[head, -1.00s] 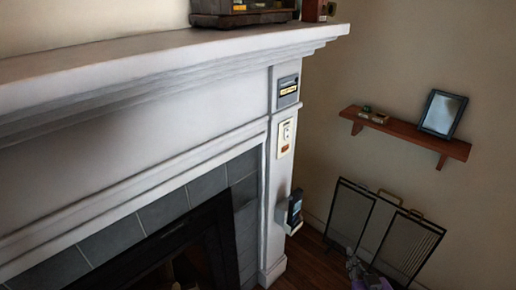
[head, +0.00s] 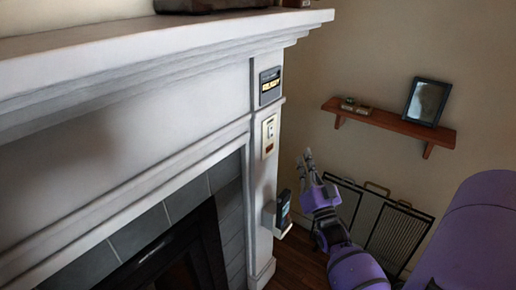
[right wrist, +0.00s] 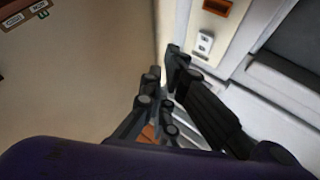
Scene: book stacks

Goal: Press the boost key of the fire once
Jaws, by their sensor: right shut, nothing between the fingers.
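The fire (head: 165,262) is a dark opening in a white surround with grey tiles. On its right pillar is a dark display panel (head: 270,85) with a lit yellow strip. Below it is a cream switch plate (head: 269,137); its orange key (right wrist: 217,6) and a small white switch (right wrist: 204,43) show in the right wrist view. A dark handset (head: 283,207) stands in a white holder lower down. No boost label is readable. My right gripper (head: 307,157) is shut and empty, just right of the pillar, apart from the plate. My left gripper is not in view.
A wooden shelf (head: 388,124) with a picture frame (head: 427,101) hangs on the right wall. A black mesh screen (head: 395,235) stands on the floor behind my right arm. The mantel (head: 150,48) juts out above the pillar.

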